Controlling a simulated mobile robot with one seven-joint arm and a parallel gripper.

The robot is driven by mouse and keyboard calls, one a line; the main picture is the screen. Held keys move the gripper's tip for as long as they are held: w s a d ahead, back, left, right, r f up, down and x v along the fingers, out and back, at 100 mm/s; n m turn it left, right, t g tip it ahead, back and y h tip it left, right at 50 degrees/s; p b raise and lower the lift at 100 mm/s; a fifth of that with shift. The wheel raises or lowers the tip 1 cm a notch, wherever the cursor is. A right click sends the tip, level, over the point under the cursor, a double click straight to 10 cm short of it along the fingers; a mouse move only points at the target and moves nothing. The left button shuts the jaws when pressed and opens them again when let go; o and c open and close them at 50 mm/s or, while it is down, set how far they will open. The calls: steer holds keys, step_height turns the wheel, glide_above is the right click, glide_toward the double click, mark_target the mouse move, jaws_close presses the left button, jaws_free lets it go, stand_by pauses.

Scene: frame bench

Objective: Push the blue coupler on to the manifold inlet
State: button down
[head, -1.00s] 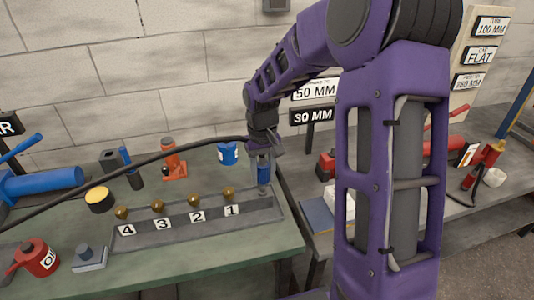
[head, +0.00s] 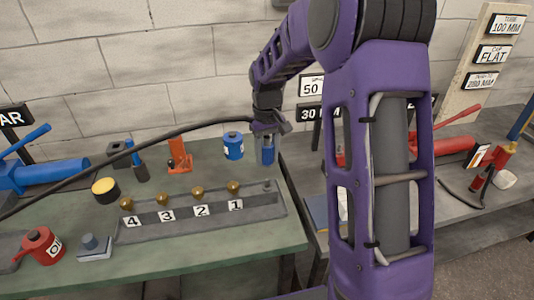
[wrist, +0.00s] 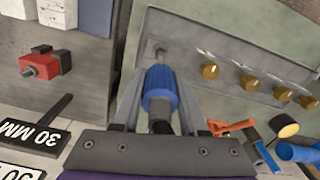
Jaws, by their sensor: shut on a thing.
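My gripper (head: 267,147) is shut on the blue coupler (head: 266,155), which hangs between its fingers beyond the manifold's right end. In the wrist view the ribbed blue coupler (wrist: 160,88) sits between the two grey fingers of my gripper (wrist: 159,98). The manifold (head: 160,226) is a long grey block with numbered brass ports along it. Its inlet (head: 267,186) is a small grey stub at the right end, apart from the coupler in the head view. In the wrist view the inlet (wrist: 160,53) shows just past the coupler's end; the gap's depth is unclear.
A dark hose (head: 100,155) runs across the left to my gripper. A blue can (head: 233,146) and an orange tool (head: 180,155) stand behind the manifold. Signs (head: 312,86) stand behind my arm.

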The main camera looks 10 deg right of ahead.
mark_target(267, 180)
steer(key=shift+f+b, duration=1.2)
steer(key=shift+f, duration=1.05)
steer(key=shift+f+b, duration=1)
steer(key=shift+f, duration=1.05)
steer(key=shift+c, duration=1.8)
jaws_free()
step_height(267, 180, up, 18)
steer(key=shift+f+p, duration=0.2)
steer(key=shift+p, duration=0.9)
